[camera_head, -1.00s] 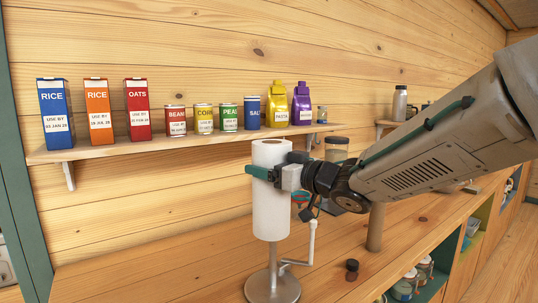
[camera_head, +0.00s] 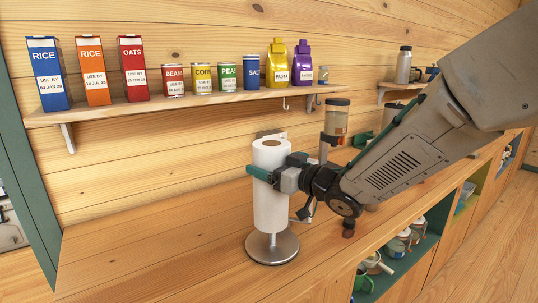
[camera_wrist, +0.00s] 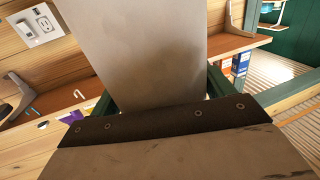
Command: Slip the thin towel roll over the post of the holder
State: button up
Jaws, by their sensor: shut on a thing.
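The white towel roll (camera_head: 270,205) stands upright at the centre of the head view, with its core hole showing on top. My gripper (camera_head: 264,174) is shut on the roll's upper part, its green fingers around the sides. The holder (camera_head: 272,248) has a round grey metal base on the counter, directly below the roll. A short length of its post shows between roll and base, so the roll's lower end is apart from the base. The rest of the post is hidden by the roll. In the wrist view the roll (camera_wrist: 140,45) fills the middle between the fingers.
The wooden counter (camera_head: 130,260) is clear to the left of the holder. A shelf (camera_head: 110,112) of boxes, cans and bags runs behind. A jar (camera_head: 336,118) stands behind my gripper, and a small dark item (camera_head: 348,230) sits to the holder's right.

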jog(key=shift+f, duration=2.65)
jog(key=o, duration=1.3)
jog(key=shift+d, duration=0.1)
jog(key=v, duration=0.7)
jog(key=shift+s+d, duration=0.2)
jog(key=shift+s, duration=0.1)
